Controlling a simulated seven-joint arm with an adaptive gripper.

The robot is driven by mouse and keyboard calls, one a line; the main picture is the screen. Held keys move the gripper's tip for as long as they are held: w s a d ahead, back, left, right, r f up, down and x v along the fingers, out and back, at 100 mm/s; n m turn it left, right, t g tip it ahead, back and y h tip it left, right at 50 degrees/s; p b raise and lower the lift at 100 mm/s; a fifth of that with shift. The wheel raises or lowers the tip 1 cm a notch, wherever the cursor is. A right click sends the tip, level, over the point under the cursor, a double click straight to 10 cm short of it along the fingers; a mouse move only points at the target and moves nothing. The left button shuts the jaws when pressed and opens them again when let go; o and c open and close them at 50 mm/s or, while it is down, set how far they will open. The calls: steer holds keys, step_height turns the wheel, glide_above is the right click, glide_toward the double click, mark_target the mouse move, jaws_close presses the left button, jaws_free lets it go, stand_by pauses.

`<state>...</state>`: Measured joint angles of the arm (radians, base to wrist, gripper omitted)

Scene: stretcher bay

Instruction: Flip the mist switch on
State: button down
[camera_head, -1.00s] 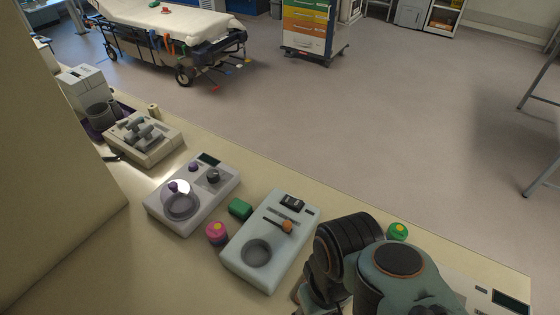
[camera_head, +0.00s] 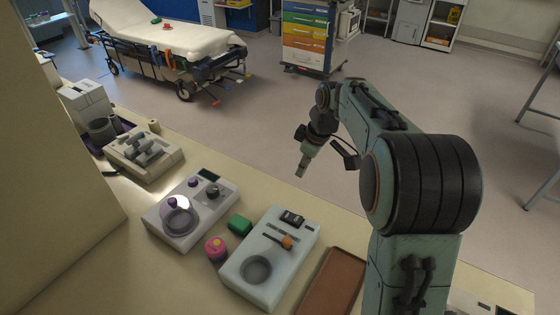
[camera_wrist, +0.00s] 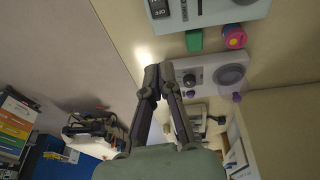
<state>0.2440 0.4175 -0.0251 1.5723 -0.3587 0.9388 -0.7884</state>
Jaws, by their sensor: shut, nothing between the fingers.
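A pale box-shaped device (camera_head: 262,288) stands on the counter, with a black rocker switch (camera_head: 292,217) at its far end, an orange-knobbed slider (camera_head: 287,242) and a round dark well. In the wrist view the same rocker switch (camera_wrist: 158,9) shows at the top edge, with lettering that looks like "OFF". No "mist" label is readable. My gripper (camera_head: 301,173) is shut and empty, pointing down, in the air and apart from the device. In the picture it is above the switch. In the wrist view its fingertips (camera_wrist: 160,70) meet near the centre.
A second device (camera_head: 160,226) with a dial and purple knobs stands to the left. A green block (camera_head: 240,225) and a pink round item (camera_head: 215,248) sit between the devices. A brown tray (camera_head: 330,285) lies right of the pale device. A beige unit (camera_head: 143,160) stands farther left.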

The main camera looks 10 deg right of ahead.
mark_target(298, 219)
steer(key=f, duration=0.1)
steer(key=d+f, duration=0.1)
steer(key=f, duration=0.1)
steer(key=shift+s+d+f+m+g, duration=0.2)
steer(key=shift+s+d+m+g, duration=0.1)
steer(key=shift+g, duration=0.1)
steer(key=x, duration=1.2)
steer(key=shift+s+d+f, duration=0.2)
steer(key=shift+s+f, duration=0.15)
steer(key=shift+f, duration=0.15)
steer(key=shift+d+f, duration=0.1)
steer(key=shift+f, duration=0.4)
